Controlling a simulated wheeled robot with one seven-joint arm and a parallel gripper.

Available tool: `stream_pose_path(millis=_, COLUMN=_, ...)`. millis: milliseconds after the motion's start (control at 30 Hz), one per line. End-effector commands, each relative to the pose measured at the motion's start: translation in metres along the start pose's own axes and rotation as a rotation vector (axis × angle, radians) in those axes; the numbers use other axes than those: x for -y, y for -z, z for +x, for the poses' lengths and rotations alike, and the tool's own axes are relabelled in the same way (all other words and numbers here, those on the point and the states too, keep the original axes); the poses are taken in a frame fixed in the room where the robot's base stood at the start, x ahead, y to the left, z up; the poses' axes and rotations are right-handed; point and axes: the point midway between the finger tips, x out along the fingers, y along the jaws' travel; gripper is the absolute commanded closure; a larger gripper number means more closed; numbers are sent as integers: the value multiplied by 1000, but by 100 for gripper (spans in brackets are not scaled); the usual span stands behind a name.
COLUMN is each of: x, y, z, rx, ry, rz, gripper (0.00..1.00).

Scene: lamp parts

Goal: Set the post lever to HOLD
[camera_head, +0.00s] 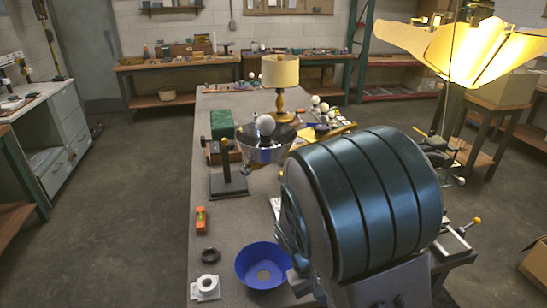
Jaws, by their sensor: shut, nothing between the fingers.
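A black post (226,160) with a yellow tip stands upright on a dark base plate (228,187) at the left of the grey bench (222,225). At the right, a thin rod with a yellow knob (477,221) shows past my large dark teal arm link. I cannot tell which of these is the post lever. No HOLD mark is readable. My gripper is not visible; my arm link covers much of the right side of the bench.
A blue bowl (262,266), black ring (210,255), white fitting (205,287) and orange block (201,219) lie near the front left. Behind the post are a green box (222,124), a bulb in a dark shade (265,128) and a lamp (280,75). A lit shade (470,50) hangs right.

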Motion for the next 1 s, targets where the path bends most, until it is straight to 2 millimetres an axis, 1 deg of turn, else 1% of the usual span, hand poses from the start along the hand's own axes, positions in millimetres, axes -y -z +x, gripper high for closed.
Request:
stream_pose_path(millis=33, x=-3, y=-4, z=-2, rx=-19, ry=53, rz=27, gripper=100)
stream_pose_path(millis=200, x=-11, y=-22, z=-19, rx=-85, ry=187, rz=94, gripper=100)
stream_pose_path(millis=400, x=-24, y=-47, z=-41, rx=-193, ry=290, rz=173, gripper=100)
stream_pose_path(millis=600, x=-35, y=-75, z=-61, rx=-310, ry=328, rz=252, gripper=100)
stream_pose_path(millis=700, x=-38, y=-87, z=-67, rx=-357, ry=326, rz=285, gripper=100)
stream_pose_path(millis=833, x=-40, y=-98, z=-72, rx=-394, ry=318, rz=311, gripper=100)
stream_pose_path(millis=1000, x=-40, y=-103, z=-74, rx=-410, ry=311, rz=322, gripper=100)
